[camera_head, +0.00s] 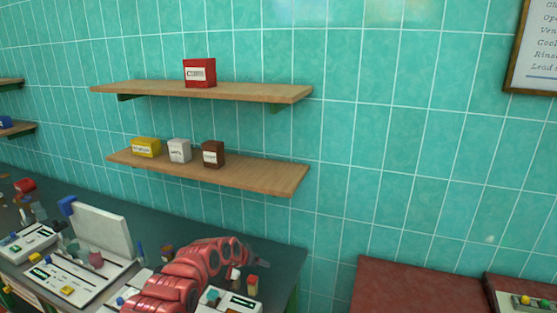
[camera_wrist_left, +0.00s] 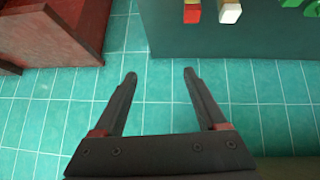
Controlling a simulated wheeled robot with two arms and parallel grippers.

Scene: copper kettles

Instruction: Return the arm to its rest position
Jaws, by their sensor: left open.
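One red segmented arm (camera_head: 195,275) of mine rises from the bottom of the head view and reaches over the dark counter (camera_head: 225,229). At its end, the dark left gripper (camera_head: 262,258) is small in the head view, near the counter's right end. In the left wrist view, the two black fingers of the left gripper (camera_wrist_left: 159,75) are spread apart with nothing between them. Behind them are teal tiles. My right gripper is in neither view.
A small red-and-yellow block (camera_head: 252,285) stands on the counter below the gripper. White devices (camera_head: 70,270) cover the counter's left. Two wooden shelves (camera_head: 250,92) with small boxes hang on the tiled wall. A dark red cabinet (camera_head: 410,288) stands right, beyond a gap.

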